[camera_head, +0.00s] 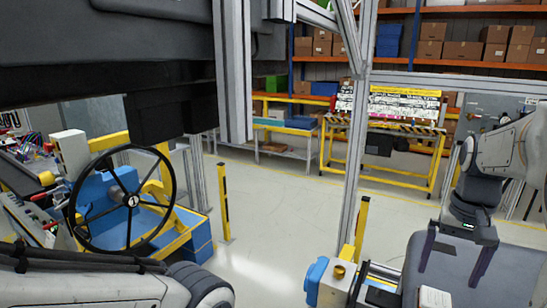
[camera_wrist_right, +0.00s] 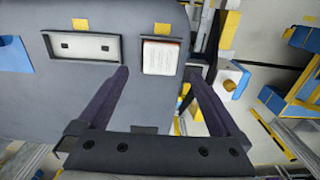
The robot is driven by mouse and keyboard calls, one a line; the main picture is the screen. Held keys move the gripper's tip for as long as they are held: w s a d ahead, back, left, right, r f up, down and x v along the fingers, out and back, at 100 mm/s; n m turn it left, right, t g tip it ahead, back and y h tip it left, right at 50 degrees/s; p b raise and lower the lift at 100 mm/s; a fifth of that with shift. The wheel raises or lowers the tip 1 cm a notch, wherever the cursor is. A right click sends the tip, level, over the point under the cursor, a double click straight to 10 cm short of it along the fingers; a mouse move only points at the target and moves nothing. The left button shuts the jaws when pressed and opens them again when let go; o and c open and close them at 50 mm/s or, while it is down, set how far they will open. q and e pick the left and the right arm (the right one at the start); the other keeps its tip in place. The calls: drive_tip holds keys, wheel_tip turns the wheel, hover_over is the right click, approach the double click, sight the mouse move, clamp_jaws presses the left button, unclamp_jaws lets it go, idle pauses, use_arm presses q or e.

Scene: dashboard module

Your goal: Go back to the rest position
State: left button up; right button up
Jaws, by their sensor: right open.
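My right gripper (camera_head: 447,280) hangs from the right arm at the right of the head view. Its two dark fingers are spread wide, with nothing between them. It points down over a grey panel (camera_head: 515,270). In the right wrist view the gripper (camera_wrist_right: 158,73) shows open above the same panel (camera_wrist_right: 80,95). A white block with faint print (camera_wrist_right: 160,57) sits in a recess just beyond the fingertips. It also shows at the bottom of the head view (camera_head: 433,297). My left arm crosses the lower left of the head view; its gripper is out of the picture.
An empty-looking framed recess (camera_wrist_right: 85,47) lies left of the block. A metal post (camera_head: 357,150) stands left of my right arm. A black steering wheel (camera_head: 125,198) is at the left. A yellow-framed rack (camera_head: 380,175) stands behind. Open floor (camera_head: 280,220) lies between.

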sight(437, 299)
wheel_tip(437, 299, down, 7)
drive_tip(key=shift+s+r+p, duration=0.1)
drive_tip(key=shift+p, duration=0.9)
drive_tip(key=shift+r+p, duration=0.85)
drive_tip(key=shift+r, duration=0.6)
